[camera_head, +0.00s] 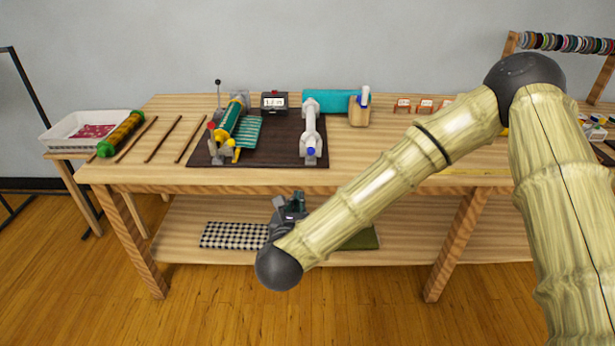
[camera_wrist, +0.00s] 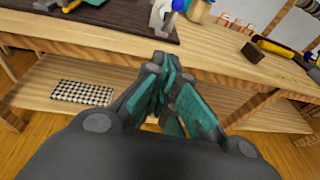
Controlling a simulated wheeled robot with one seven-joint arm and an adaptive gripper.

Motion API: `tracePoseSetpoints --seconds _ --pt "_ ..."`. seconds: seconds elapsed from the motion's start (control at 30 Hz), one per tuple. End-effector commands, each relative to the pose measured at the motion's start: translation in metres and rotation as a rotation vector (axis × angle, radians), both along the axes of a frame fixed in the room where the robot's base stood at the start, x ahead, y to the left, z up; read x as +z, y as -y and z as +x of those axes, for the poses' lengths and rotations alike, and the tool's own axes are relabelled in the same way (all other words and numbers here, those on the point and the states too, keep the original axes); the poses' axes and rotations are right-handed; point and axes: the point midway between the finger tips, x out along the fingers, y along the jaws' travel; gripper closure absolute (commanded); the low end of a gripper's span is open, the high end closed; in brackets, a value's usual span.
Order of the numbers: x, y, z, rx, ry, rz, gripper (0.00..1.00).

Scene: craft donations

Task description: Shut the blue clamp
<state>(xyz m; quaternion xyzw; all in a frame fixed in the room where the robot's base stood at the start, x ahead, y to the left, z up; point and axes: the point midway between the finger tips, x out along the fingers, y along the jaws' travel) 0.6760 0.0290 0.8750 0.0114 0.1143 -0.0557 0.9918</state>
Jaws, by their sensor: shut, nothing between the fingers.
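A pale grey-white arm with a blue ball (camera_head: 311,151) at its near end, which looks like the blue clamp, lies on the right part of a dark mat (camera_head: 275,148). I cannot tell whether it is open or shut. In the wrist view, the blue ball (camera_wrist: 179,5) shows at the top edge, with the rest of that part cut off. My gripper (camera_head: 297,199) has teal fingers and is shut and empty. It is in front of the table, apart from the clamp. Its teal fingertips (camera_wrist: 165,85) also show in the wrist view.
A machine with a green roller (camera_head: 231,117) and red and yellow knobs stands on the mat's left. A small display (camera_head: 274,102), a teal roll (camera_head: 328,101) and a wooden block (camera_head: 359,113) are behind. A checked cloth (camera_head: 232,235) lies on the lower shelf.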

Motion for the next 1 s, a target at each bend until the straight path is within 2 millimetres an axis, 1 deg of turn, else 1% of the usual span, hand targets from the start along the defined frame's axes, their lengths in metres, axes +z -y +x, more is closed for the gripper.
tracePoseSetpoints --seconds 0.1,0.2,0.47,0.6,0.77,1.0 --pt "0.009 0.000 0.003 -0.039 0.030 0.072 1.00" --pt "0.013 0.000 0.004 -0.051 0.038 0.094 1.00" --pt "0.014 0.000 0.004 -0.050 0.038 0.095 1.00" --pt "0.013 0.001 0.008 -0.051 0.039 0.093 1.00" --pt "0.011 0.003 0.024 -0.051 0.040 0.093 1.00" --pt "0.003 0.009 0.063 -0.051 0.039 0.092 1.00"
